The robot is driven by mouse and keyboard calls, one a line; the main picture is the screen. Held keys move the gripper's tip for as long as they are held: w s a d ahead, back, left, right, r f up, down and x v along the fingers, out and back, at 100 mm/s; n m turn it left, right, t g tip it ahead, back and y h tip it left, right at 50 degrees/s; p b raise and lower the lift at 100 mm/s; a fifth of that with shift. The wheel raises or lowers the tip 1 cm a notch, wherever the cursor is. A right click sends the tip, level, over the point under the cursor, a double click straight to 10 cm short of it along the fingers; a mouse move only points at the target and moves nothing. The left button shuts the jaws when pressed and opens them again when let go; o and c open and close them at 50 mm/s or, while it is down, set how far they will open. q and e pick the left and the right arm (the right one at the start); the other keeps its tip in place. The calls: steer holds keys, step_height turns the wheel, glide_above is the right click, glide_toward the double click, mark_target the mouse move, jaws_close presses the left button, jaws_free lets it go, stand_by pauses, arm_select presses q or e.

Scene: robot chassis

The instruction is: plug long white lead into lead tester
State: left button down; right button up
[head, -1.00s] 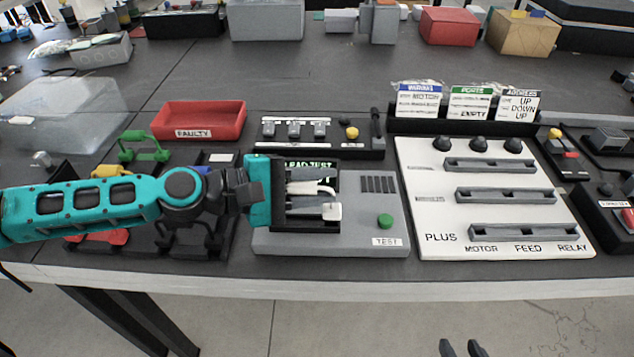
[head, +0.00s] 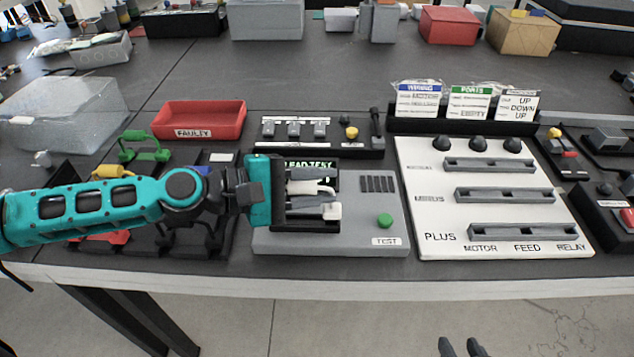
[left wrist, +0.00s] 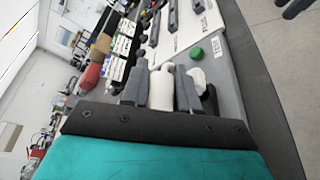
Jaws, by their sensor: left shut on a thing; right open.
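The lead tester (head: 345,236) is a grey box with a LEAD TEST sign, a green button (head: 385,220) and a TEST label. My left gripper (head: 318,198) is over its left part, shut on a white lead (head: 313,188). In the left wrist view the white lead (left wrist: 161,88) lies between the two grey fingers (left wrist: 160,90). A second white piece (left wrist: 198,78) shows just outside one finger; I cannot tell whether it belongs to the same lead. The gripper hides the tester's sockets. My right gripper (head: 460,348) is open and empty at the bottom edge, beyond the table front.
A red FAULTY tray (head: 200,121) stands behind and left. A white board (head: 437,235) with grey slotted bars is right of the tester. A black panel with switches (head: 320,137) is behind it. Colored leads on a black rack (head: 185,240) lie under my left arm.

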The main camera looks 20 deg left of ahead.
stand_by(0.4)
arm_select(q)
steer(key=shift+f+b, duration=0.95)
steer(key=shift+f, duration=0.3)
steer(key=shift+f, duration=0.25)
steer(key=c, duration=0.8)
jaws_free()
